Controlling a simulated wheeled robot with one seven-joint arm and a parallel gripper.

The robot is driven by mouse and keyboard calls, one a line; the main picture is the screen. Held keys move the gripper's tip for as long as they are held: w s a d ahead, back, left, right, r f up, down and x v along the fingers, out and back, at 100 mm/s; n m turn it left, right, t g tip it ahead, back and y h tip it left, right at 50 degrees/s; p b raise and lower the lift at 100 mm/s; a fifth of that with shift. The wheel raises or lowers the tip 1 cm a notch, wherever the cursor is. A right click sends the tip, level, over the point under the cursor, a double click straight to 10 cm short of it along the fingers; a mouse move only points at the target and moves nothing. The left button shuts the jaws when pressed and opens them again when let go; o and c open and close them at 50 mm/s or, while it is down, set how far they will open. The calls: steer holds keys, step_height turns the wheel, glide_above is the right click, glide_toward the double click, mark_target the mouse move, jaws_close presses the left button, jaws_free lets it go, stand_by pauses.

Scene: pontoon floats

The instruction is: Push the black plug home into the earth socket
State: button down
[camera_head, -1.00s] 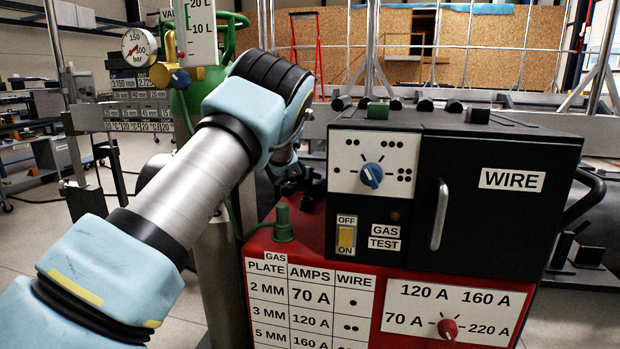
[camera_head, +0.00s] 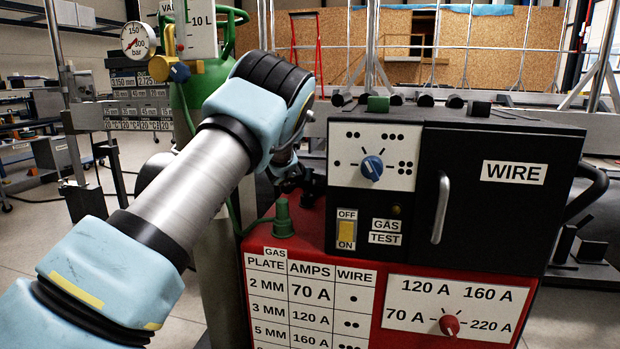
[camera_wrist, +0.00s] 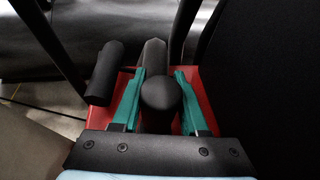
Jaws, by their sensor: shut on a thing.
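My gripper (camera_wrist: 160,75) has teal finger pads on both sides of the black plug (camera_wrist: 161,92), whose round top faces the wrist camera. The fingers are shut on it. In the head view my gripper (camera_head: 306,184) shows only as a small dark shape at the back left of the red machine (camera_head: 322,242), beside the black wire feeder. The earth socket cannot be made out; the plug and fingers cover the area below. I cannot tell how deep the plug sits.
A dark cylinder (camera_wrist: 105,72) stands left of the fingers. The black wire feeder (camera_head: 460,200) rises close on the right. A green fitting (camera_head: 283,217) stands on the machine's front left. A green gas bottle (camera_head: 198,100) stands behind my arm.

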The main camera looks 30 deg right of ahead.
steer(key=shift+f+b, duration=1.15)
steer(key=shift+b, duration=0.15)
steer(key=shift+c, duration=1.8)
jaws_free()
steer(key=b+v, duration=0.2)
steer(key=v, duration=0.8)
steer(key=shift+s+a+r, duration=0.25)
